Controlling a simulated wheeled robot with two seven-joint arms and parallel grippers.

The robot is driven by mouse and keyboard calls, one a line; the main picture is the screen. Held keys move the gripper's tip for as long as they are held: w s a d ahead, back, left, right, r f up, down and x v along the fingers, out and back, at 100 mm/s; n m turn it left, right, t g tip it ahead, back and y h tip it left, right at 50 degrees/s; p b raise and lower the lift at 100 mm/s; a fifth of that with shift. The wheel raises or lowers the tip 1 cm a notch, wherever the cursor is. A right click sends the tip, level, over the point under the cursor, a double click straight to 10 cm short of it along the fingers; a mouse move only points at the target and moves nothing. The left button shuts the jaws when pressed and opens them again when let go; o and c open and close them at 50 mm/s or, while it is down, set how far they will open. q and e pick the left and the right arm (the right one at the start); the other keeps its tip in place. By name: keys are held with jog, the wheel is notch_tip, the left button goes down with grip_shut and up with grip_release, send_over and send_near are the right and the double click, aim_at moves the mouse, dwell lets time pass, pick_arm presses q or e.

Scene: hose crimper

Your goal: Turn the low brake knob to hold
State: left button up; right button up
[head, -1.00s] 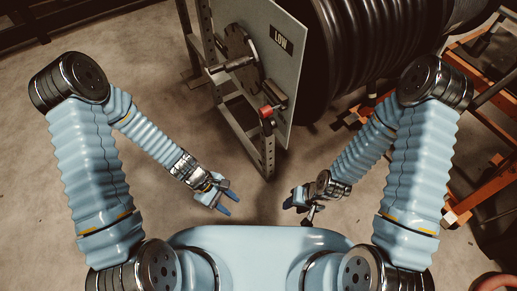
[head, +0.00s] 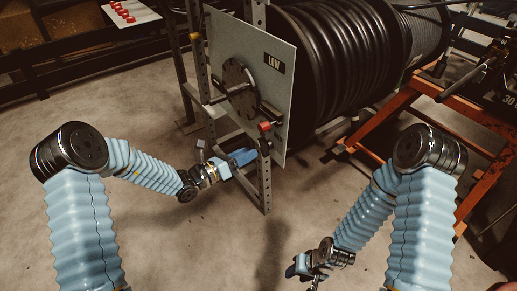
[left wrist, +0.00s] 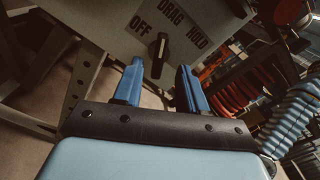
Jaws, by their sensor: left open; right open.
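The brake knob (left wrist: 158,57) is a black bar handle on a grey plate (left wrist: 112,37) marked OFF, DRAG and HOLD. Its upper end points up in the left wrist view, between OFF and HOLD and roughly toward DRAG. My left gripper (left wrist: 160,68) is open, its blue fingers apart on either side of the knob in that view. I cannot tell whether they touch it. In the head view my left gripper (head: 241,157) is low by the panel labelled LOW (head: 272,90), and I cannot make out the knob there. My right gripper (head: 302,270) is open and empty over the floor.
A red-ended handle (head: 264,126) and a round dark hub (head: 239,88) are on the LOW panel. A slotted grey post (head: 264,180) stands below it. A large black hose reel (head: 325,60) is behind. An orange frame (head: 480,185) stands right. The middle floor is clear.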

aim_at(265, 145)
pick_arm(q)
jog(key=x, duration=0.5)
jog(key=shift+w+d, duration=0.1)
jog(key=c, duration=0.7)
